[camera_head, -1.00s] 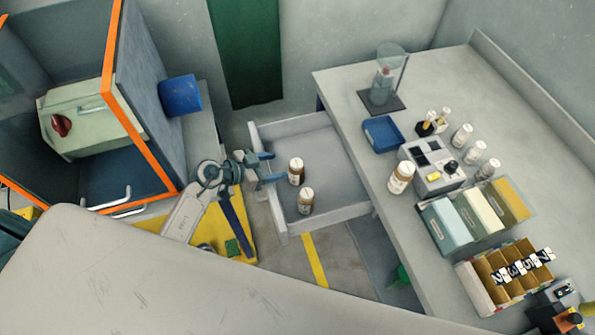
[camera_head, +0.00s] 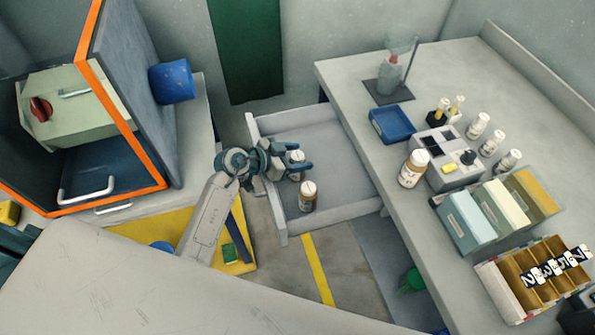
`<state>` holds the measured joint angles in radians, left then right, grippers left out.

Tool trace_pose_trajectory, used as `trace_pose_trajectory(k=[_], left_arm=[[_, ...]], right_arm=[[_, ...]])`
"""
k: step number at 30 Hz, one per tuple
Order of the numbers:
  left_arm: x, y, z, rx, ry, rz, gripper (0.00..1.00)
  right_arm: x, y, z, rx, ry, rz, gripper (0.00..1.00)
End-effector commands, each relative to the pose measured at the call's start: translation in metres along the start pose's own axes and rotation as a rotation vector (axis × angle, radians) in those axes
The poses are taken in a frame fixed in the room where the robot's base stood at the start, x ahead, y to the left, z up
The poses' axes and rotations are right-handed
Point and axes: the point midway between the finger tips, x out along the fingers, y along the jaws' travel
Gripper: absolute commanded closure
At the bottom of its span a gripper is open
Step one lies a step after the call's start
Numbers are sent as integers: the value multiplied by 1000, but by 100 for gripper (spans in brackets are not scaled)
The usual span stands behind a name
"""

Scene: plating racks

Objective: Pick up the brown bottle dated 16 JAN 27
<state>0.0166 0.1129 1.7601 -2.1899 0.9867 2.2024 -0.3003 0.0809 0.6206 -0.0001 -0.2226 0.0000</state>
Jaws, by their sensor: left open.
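Two brown bottles with white caps and pale labels stand upright in the open grey drawer (camera_head: 345,165). My left gripper (camera_head: 304,158) is open at the farther bottle (camera_head: 297,157), with its fingers overlapping that bottle in the view and partly hiding it. I cannot tell whether the fingers touch it. The nearer bottle (camera_head: 308,197) stands free, just in front of the gripper. The dates on the labels are too small to read. My right gripper is not in view.
The bench (camera_head: 375,128) to the right holds a blue tray (camera_head: 391,124), a grey device (camera_head: 446,160), several small white-capped bottles and file boxes (camera_head: 466,222). An orange-framed cabinet (camera_head: 88,60) stands at left. The drawer's right side is empty.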

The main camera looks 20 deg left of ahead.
Motion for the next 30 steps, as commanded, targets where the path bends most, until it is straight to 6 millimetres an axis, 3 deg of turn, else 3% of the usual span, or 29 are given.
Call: trace_pose_trajectory(k=[9,17,25,30], left_arm=[[2,0,-1,0,-1,0,41],[2,0,0,0,0,-1,90],[1,0,-3,1,0,-1,90],[-9,0,-24,5,3,-1,90]], right_arm=[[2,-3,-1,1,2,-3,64],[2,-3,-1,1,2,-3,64],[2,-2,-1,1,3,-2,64],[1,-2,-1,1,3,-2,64]])
